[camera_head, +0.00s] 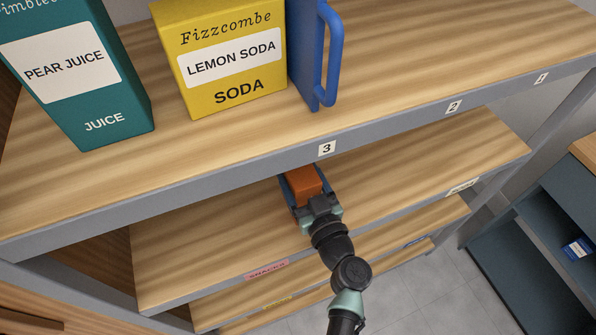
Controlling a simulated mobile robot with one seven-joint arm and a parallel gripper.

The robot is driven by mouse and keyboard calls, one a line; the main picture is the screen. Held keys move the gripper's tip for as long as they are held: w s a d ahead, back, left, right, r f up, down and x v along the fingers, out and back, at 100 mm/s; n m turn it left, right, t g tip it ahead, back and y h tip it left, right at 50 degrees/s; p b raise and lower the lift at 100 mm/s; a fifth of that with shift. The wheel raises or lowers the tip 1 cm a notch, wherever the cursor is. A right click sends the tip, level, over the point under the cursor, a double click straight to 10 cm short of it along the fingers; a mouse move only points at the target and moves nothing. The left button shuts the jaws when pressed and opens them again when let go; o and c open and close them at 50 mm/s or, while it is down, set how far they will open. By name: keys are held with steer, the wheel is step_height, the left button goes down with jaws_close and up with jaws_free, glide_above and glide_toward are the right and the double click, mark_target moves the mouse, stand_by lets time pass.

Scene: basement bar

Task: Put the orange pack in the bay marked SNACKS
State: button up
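The orange pack (304,182) is between the fingers of my gripper (303,187), with a dark blue finger along each side. My gripper appears shut on it. Both are over the middle shelf board (220,235), below the front edge of the upper shelf. I cannot tell whether the pack touches the board. A pink label reading SNACKS (267,270) is on the front edge of this middle shelf, to the left of and nearer than my gripper. The board behind that label looks bare.
The upper shelf (180,160) holds a teal pear juice carton (110,90), a yellow lemon soda carton (235,95) and a blue item with a handle (318,55). A white label (462,186) marks the middle shelf's right part. Lower shelves carry yellow (277,303) and blue (415,241) labels.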

steer(key=o, duration=0.3)
steer(key=shift+r+p, duration=0.2)
steer(key=shift+p, duration=0.1)
steer(key=b+v, duration=0.2)
steer(key=v, duration=0.3)
steer(key=b+v, duration=0.2)
steer(key=v, duration=0.4)
steer(key=shift+s+d+f, duration=0.1)
steer(key=shift+f, duration=0.15)
steer(key=shift+s+d+r, duration=0.1)
steer(key=shift+s, duration=0.3)
